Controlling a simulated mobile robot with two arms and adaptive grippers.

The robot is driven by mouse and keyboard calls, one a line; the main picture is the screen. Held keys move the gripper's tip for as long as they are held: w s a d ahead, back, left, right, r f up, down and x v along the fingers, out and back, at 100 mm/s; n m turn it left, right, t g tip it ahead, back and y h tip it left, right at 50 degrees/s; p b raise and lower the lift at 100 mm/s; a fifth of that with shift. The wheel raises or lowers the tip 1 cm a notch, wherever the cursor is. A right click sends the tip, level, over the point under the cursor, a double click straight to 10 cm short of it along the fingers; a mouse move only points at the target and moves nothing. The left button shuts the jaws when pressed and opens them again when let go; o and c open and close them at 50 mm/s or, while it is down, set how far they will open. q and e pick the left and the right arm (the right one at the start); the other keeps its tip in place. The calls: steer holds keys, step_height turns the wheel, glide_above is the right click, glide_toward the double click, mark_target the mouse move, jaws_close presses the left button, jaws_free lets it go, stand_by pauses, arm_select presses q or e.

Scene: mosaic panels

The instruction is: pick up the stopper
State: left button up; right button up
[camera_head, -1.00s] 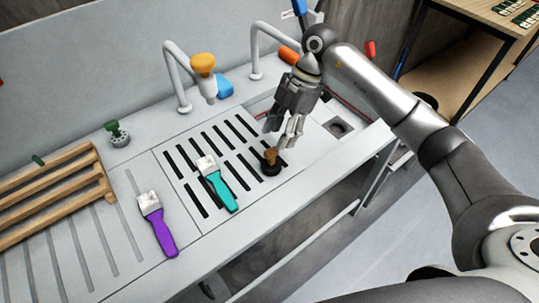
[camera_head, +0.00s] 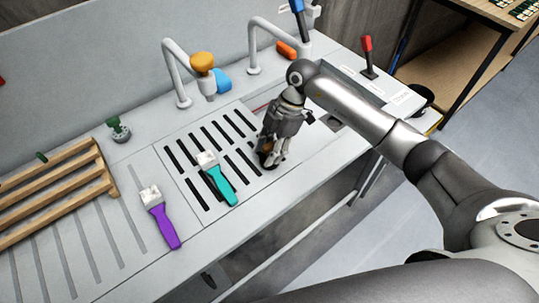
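The stopper (camera_head: 265,159), dark at the base with a brown top, stands on the slotted grey panel near its right end. It is now mostly hidden behind my gripper. My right gripper (camera_head: 272,158) is directly over it, pointing down, with its fingers around or just beside the stopper. Whether the fingers touch or grip it cannot be made out. My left gripper is out of view.
A teal-handled brush (camera_head: 222,186) lies close left of the stopper, and a purple-handled brush (camera_head: 162,222) lies farther left. A wooden rack (camera_head: 62,190) stands at the left. Two curved taps rise behind, one with an orange knob (camera_head: 202,63). A dark recess is to the right.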

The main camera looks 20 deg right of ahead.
jaws_close()
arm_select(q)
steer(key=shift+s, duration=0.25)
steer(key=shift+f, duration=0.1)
arm_select(e)
steer(key=shift+r, duration=0.1)
steer(key=shift+r+b, duration=0.45)
steer(key=shift+r, duration=0.05)
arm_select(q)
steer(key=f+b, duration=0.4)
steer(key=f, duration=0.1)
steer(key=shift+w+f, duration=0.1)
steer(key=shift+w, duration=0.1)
arm_select(e)
steer(key=s+d+r, duration=0.4)
steer(key=s+r, duration=0.8)
steer(key=s, duration=0.1)
steer(key=shift+s+d, duration=0.2)
